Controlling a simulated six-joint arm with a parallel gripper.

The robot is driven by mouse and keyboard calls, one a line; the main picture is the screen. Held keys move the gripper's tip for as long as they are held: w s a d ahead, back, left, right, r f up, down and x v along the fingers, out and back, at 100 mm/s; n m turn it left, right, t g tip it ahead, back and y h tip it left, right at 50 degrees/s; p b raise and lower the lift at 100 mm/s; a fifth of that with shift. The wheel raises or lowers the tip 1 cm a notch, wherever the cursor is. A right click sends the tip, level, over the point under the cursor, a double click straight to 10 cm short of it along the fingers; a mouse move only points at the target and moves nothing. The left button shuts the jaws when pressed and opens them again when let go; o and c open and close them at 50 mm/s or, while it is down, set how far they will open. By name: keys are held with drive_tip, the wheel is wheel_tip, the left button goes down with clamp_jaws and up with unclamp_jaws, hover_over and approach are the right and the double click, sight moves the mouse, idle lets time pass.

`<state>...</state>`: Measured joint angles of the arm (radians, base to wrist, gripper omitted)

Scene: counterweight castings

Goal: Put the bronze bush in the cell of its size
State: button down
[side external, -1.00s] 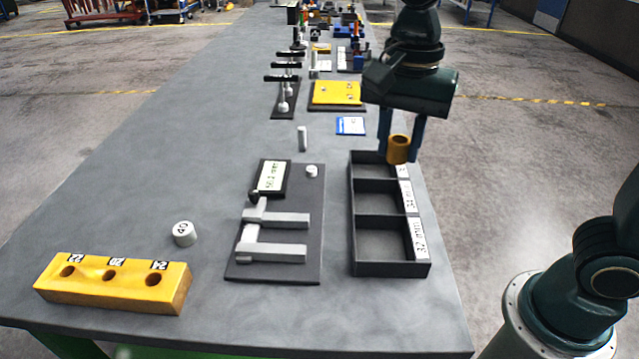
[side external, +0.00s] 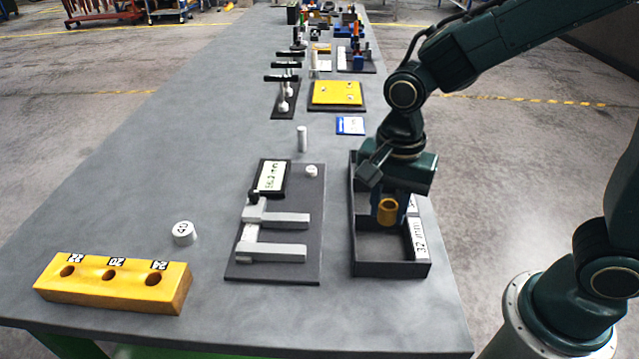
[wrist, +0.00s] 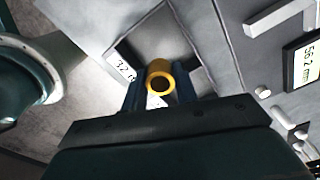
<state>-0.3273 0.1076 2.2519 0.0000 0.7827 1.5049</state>
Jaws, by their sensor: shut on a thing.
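The bronze bush (side external: 387,211) is a short golden hollow cylinder. My gripper (side external: 388,205) is shut on it and holds it over the dark tray (side external: 390,270), around the middle to near cells. In the wrist view the bush (wrist: 159,78) sits between the fingers, its bore facing the camera, with the tray (wrist: 205,80) behind it. The near cell's label (side external: 420,238) reads 32 mm, and the cell looks empty where it shows. My gripper hides much of the far and middle cells. I cannot tell whether the bush is below the tray's rim.
A caliper (side external: 275,220) on a dark board stands left of the tray, its display (side external: 270,178) reading about 56.2 mm. A yellow block (side external: 113,283) with holes marked 22, 20, 24 and a white cylinder (side external: 184,233) marked 40 lie further left. A grey pin (side external: 302,138) stands behind.

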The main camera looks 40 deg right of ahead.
sight(385, 224)
drive_tip(key=shift+f, duration=2)
drive_tip(key=shift+f, duration=0.1)
drive_tip(key=shift+f, duration=1.8)
drive_tip(key=shift+f, duration=0.2)
drive_tip(key=c, duration=1.1)
unclamp_jaws()
drive_tip(key=shift+r, duration=0.1)
wheel_tip(385, 224, up, 12)
drive_tip(key=shift+r, duration=0.15)
